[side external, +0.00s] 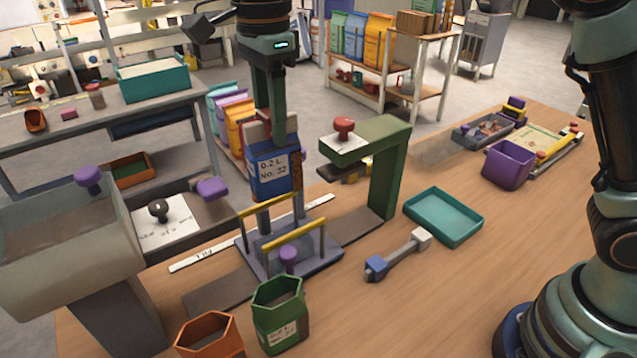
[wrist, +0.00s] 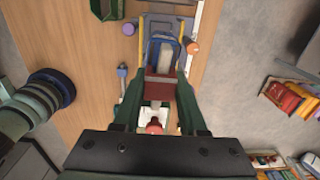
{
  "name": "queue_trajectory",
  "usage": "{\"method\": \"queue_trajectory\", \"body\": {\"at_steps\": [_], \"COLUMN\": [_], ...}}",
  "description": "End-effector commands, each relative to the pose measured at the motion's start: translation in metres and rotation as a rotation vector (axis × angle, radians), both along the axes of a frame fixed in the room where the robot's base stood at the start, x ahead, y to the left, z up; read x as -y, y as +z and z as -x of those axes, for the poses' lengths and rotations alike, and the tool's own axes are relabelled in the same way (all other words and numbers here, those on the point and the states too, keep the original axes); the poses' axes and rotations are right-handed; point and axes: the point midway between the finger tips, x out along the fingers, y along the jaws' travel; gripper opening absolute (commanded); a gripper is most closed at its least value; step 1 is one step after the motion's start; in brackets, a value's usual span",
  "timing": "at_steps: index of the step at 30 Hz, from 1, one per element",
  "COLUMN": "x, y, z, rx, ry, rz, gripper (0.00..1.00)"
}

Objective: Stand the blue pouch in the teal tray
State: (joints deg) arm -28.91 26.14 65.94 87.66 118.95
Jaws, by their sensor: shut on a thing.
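The blue pouch (side external: 272,178) has a white label reading "0.2 L No. 32". It hangs about upright from my gripper (side external: 272,140), whose dark green fingers are shut on its upper part. A dark red part shows between the fingers in both views. The pouch is over the grey stand with yellow bars; I cannot tell whether its bottom touches the stand. The teal tray (side external: 443,217) lies flat on the wooden table to the right of the pouch, and its visible floor is empty. I cannot make out the tray in the wrist view.
A green press arm with a red knob (side external: 343,127) stands between pouch and tray. The grey stand (side external: 322,255) has yellow rails. A blue-and-white tool (side external: 397,256) lies before the tray. A purple bin (side external: 508,165) is beyond it. A green cup (side external: 280,315) stands at the front.

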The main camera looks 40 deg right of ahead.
Motion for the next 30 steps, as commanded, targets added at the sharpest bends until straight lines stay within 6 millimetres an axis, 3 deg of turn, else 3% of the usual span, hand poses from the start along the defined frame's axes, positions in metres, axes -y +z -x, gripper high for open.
{"method": "queue_trajectory", "body": {"at_steps": [6,9,30], "x": [0.000,0.000,0.000], "y": [-0.029,-0.035,-0.035], "z": [0.001,0.003,0.071], "rx": [-0.001,0.001,0.001], "ry": [0.000,0.002,0.041], "rz": [0.001,0.000,-0.001], "gripper": [0.00,0.00,0.00]}}
